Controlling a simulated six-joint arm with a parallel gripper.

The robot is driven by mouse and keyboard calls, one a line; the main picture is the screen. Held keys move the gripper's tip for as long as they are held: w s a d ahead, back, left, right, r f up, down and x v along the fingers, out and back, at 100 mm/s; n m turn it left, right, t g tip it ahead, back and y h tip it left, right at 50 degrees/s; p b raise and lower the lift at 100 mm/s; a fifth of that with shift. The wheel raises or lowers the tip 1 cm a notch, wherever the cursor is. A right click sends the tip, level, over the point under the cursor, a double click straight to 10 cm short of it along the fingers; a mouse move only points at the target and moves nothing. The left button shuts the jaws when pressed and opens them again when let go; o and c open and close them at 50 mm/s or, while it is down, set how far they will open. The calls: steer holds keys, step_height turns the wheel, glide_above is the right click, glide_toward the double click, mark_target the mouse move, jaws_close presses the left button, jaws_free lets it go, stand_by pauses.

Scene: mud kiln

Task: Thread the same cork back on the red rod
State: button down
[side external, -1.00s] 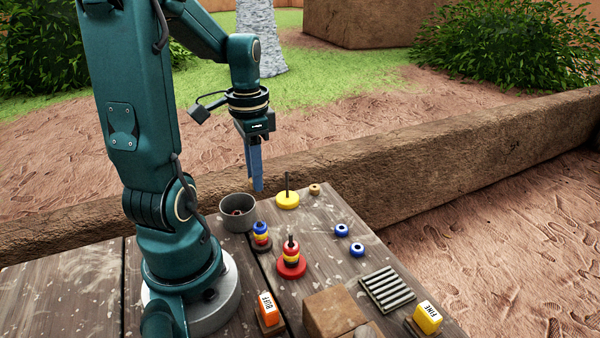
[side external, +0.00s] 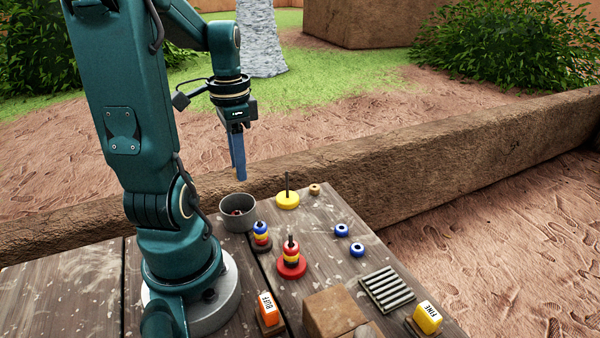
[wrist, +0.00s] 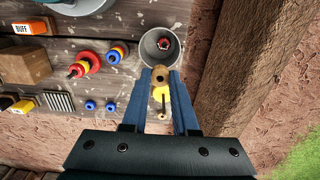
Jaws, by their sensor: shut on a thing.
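My gripper (side external: 238,178) hangs in the air above the back edge of the table, up and left of the yellow-based rod. In the wrist view its blue fingers (wrist: 160,80) are shut on a tan cork ring (wrist: 160,73); the cork is hard to make out in the side view. The rod's dark tip shows above the stack. A second tan cork ring (side external: 314,189) lies on the table beside the yellow-based rod (side external: 287,199).
A grey bowl (side external: 238,213) holds a reddish thing. A blue-topped stack (side external: 261,236) stands left of the red rod. Two blue rings (side external: 342,230), a ridged rack (side external: 387,289), a wooden block (side external: 333,312), and BUFF (side external: 269,309) and FINE (side external: 428,317) markers stand rightward or nearer.

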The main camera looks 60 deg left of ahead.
steer(key=w+d+r+m, duration=0.1)
steer(key=d+m, duration=0.2)
steer(key=d, duration=0.2)
steer(key=w+d+r+m, duration=0.1)
steer(key=d+m, duration=0.2)
steer(key=d, duration=0.2)
steer(key=w+d+r+m, duration=0.1)
steer(key=d+m, duration=0.1)
steer(key=d, duration=0.3)
steer(key=shift+w+r+m, duration=0.15)
steer(key=shift+w+m, duration=0.2)
steer(key=shift+m, duration=0.05)
steer(key=shift+d+f, duration=0.1)
steer(key=shift+f, duration=2.3)
steer(key=shift+f, duration=1.6)
steer(key=shift+c, duration=0.6)
jaws_free()
steer(key=shift+r, duration=0.15)
